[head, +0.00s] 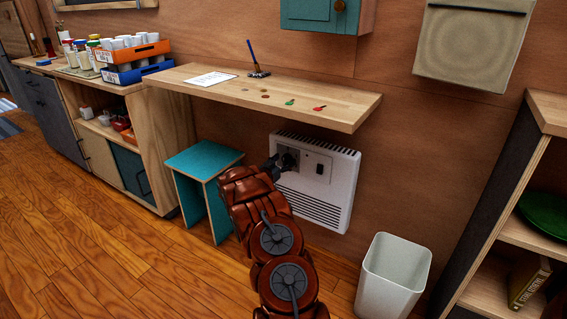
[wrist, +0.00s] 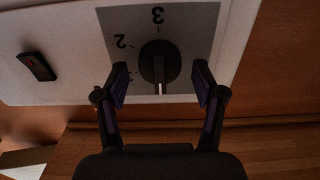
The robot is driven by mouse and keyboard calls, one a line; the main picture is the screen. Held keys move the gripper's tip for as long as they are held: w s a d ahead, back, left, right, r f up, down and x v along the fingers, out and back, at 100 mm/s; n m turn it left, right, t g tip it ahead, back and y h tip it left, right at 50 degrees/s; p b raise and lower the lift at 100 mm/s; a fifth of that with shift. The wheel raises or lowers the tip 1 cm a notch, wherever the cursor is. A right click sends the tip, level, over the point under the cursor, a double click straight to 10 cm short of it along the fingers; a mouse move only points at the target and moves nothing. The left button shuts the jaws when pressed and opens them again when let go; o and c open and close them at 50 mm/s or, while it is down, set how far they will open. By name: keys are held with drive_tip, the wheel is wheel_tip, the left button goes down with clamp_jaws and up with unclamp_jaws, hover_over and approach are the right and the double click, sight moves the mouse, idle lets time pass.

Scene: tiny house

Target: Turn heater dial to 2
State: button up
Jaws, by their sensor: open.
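The white wall heater (head: 335,190) hangs under the wooden wall shelf in the head view. Its black round dial (wrist: 160,60) sits on a grey panel (wrist: 195,30) in the wrist view, which looks upside down. The digits 3 (wrist: 158,15) and 2 (wrist: 120,41) show around the dial; another mark lower left is mostly hidden by a finger. The dial's pale pointer line (wrist: 161,88) points down in the picture, away from the 3. My gripper (wrist: 162,77) is open, with a finger on each side of the dial and small gaps. In the head view my gripper (head: 283,164) covers the dial.
A dark switch (wrist: 36,66) sits on the heater beside the panel. The wooden shelf (head: 220,83) juts out above my arm. A teal stool (head: 203,158) stands close at left, and a white bin (head: 393,275) stands at right.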

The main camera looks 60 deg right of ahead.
drive_tip(key=shift+c, duration=0.3)
drive_tip(key=c, duration=1.1)
drive_tip(key=shift+o, duration=0.2)
